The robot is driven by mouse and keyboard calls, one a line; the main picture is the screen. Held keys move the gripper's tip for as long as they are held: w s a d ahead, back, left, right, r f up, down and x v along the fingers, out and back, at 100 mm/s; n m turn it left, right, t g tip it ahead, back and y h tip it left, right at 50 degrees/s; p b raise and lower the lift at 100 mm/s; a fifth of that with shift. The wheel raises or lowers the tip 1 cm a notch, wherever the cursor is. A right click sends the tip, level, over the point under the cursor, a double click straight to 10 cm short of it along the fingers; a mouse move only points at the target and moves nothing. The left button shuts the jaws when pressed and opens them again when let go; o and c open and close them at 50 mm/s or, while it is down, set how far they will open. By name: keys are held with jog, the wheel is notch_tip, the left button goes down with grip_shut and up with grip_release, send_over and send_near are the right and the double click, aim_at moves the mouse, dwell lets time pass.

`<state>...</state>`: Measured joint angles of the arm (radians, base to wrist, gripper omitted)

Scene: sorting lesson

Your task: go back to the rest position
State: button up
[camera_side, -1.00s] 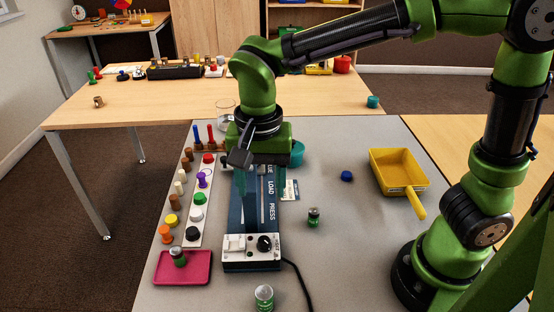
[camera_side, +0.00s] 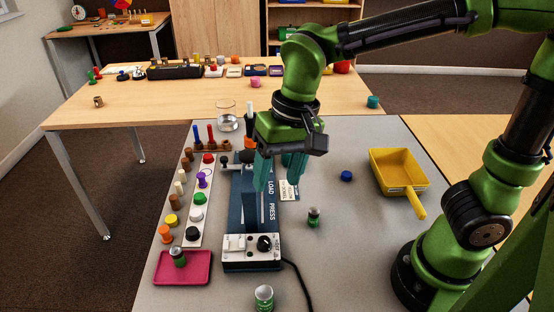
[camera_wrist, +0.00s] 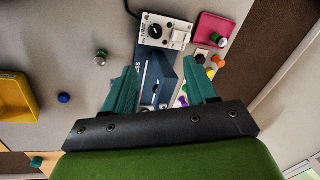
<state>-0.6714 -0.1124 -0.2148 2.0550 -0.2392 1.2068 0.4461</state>
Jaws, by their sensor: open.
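My gripper (camera_side: 279,174) is open, with its two teal fingers apart and pointing down. In the side view it hangs over the far right part of the blue press device (camera_side: 270,207), which carries the words "LOAD" and "PRESS". In the wrist view the fingers of my gripper (camera_wrist: 160,92) stand either side of the press (camera_wrist: 157,72), and nothing shows between them except the device beyond. I cannot tell the exact height above it. No object is in my gripper.
Left of the press is a white strip (camera_side: 189,233) with coloured pegs. A pink tray (camera_side: 204,267) holds a green-and-grey peg. A similar peg (camera_side: 314,217), a blue cap (camera_side: 346,176) and a yellow dustpan (camera_side: 400,170) lie right. A glass (camera_side: 227,122) stands behind.

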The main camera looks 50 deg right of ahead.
jog(key=s+d+r+t, duration=0.1)
jog(key=s+d+t, duration=0.1)
jog(key=d, duration=0.4)
jog(key=s+d+r+t, duration=0.2)
jog(key=s+d+t, duration=0.1)
jog(key=d, duration=0.3)
jog(key=shift+d+t, duration=0.25)
jog(key=shift+t, duration=0.25)
